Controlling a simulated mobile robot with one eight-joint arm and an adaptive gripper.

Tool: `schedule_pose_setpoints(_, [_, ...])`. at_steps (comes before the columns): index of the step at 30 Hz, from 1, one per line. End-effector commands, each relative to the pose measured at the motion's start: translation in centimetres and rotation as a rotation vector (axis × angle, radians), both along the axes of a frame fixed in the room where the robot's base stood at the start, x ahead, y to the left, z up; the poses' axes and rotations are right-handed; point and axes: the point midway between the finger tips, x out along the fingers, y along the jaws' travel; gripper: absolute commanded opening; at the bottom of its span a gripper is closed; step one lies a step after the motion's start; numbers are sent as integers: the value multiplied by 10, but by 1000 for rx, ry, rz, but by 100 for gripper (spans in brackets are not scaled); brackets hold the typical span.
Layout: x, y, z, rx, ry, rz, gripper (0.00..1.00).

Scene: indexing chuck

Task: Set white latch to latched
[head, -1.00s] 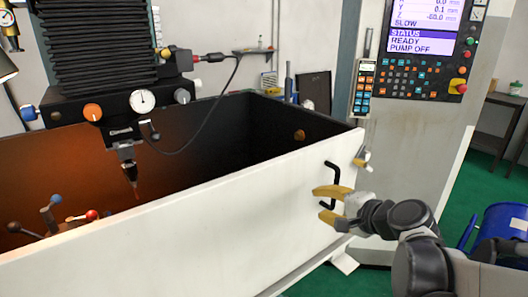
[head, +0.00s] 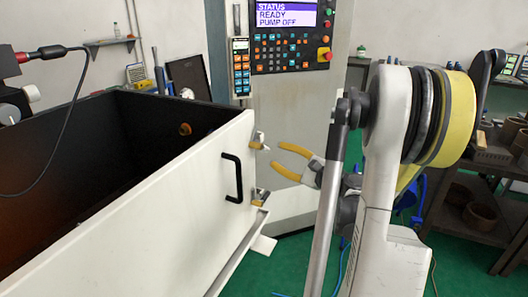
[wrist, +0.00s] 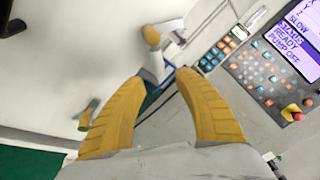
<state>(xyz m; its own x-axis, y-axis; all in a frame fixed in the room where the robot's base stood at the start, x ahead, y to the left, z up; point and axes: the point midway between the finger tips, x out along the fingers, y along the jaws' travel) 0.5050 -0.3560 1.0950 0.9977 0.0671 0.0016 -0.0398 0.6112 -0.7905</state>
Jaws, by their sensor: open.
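The white latch (head: 258,141) sits at the upper right corner of the white tank panel (head: 130,245), by its right edge. In the wrist view the white latch (wrist: 154,66) has a pale lever and a yellowish knob, and lies just beyond my fingertips. My gripper (head: 280,156) is open and empty, just right of the latch, with its yellow fingers pointing left toward it. In the wrist view my gripper (wrist: 159,78) has its fingers apart, with the lever showing near the gap between them. I cannot tell whether they touch.
A second, brownish latch (head: 260,196) is lower on the same edge; it also shows in the wrist view (wrist: 88,113). A black handle (head: 232,178) stands out from the panel left of the latches. The control console (head: 285,40) is behind. Cluttered shelves (head: 465,205) stand at right.

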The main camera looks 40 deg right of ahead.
Motion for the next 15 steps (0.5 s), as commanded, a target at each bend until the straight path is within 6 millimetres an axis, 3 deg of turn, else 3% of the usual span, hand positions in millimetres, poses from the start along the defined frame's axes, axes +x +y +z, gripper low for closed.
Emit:
schedule_pose_setpoints(6, [41, 4, -2, -1, 1, 3, 38])
schedule_pose_setpoints(15, [60, 4, 0, -1, 1, 1, 38])
